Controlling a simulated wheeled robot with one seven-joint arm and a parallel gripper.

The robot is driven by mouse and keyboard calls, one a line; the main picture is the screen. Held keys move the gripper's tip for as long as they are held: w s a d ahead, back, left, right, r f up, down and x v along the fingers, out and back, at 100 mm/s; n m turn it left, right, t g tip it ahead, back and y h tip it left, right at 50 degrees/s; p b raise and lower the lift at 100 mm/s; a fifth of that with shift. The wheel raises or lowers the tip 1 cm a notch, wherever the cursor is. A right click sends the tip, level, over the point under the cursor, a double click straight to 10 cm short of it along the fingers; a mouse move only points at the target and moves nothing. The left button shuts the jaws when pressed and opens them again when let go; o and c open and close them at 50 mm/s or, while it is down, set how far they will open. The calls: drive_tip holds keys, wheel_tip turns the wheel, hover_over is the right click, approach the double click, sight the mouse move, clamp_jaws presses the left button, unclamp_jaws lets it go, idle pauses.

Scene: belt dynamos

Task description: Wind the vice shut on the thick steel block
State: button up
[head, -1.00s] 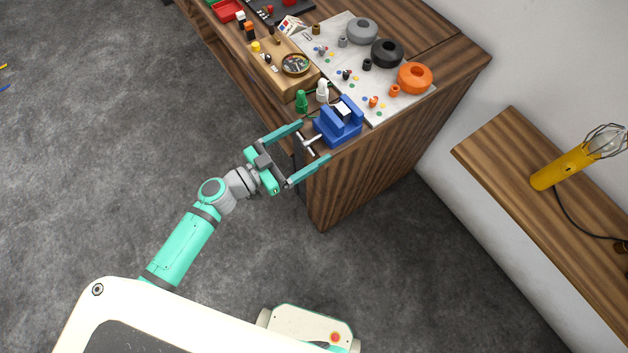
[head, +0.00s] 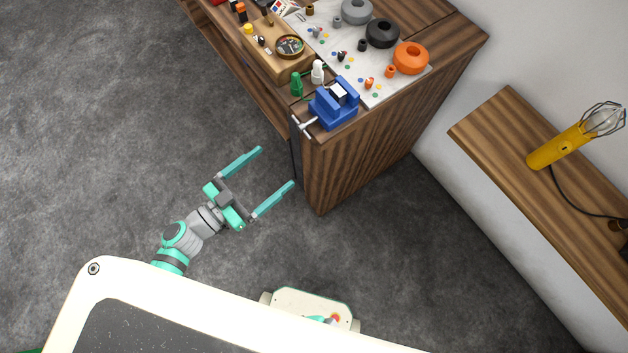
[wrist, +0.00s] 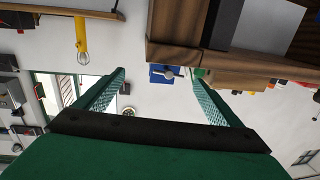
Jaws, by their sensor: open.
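The blue vice (head: 334,106) stands at the near corner of the wooden bench in the head view. A pale steel block (head: 338,95) sits between its jaws; I cannot tell whether both jaws touch it. The vice's T-shaped steel handle (head: 304,124) sticks out past the bench edge toward my arm. My gripper (head: 277,169) is open and empty, away from the handle, over the floor to its lower left. In the wrist view the vice (wrist: 165,73) shows small, between and beyond my two open fingers (wrist: 160,92).
A green bottle-shaped piece (head: 296,84) and a white one (head: 317,72) stand close behind the vice. A low shelf with a yellow lamp (head: 560,147) is at right. Floor around my gripper is clear.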

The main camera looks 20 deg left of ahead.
drive_tip(key=s+d+f+n+y, duration=0.1)
drive_tip(key=s+d+n+y, duration=0.1)
drive_tip(key=s+d+y, duration=0.2)
drive_tip(key=s+d+f+n+y, duration=0.1)
drive_tip(key=s+d+n+y, duration=0.2)
drive_tip(key=s+d, duration=0.7)
drive_tip(key=shift+s+d+f+y, duration=0.25)
drive_tip(key=shift+d+y, duration=0.55)
drive_tip(key=shift+d, duration=0.4)
drive_tip(key=shift+f, duration=0.1)
drive_tip(key=shift+c, duration=0.6)
drive_tip(key=shift+d+r+n, duration=0.2)
drive_tip(key=shift+d+n, duration=0.1)
drive_tip(key=shift+n, duration=0.1)
drive_tip(key=c, duration=0.6)
drive_tip(key=d+r, duration=0.1)
drive_tip(key=d+r+n, duration=0.1)
drive_tip(key=d, duration=0.1)
drive_tip(key=shift+s, duration=0.1)
drive_tip(key=c, duration=0.7)
drive_tip(key=shift+d+y, duration=0.1)
drive_tip(key=shift+y, duration=0.2)
drive_tip(key=shift+c, duration=0.2)
drive_tip(key=shift+f, duration=0.1)
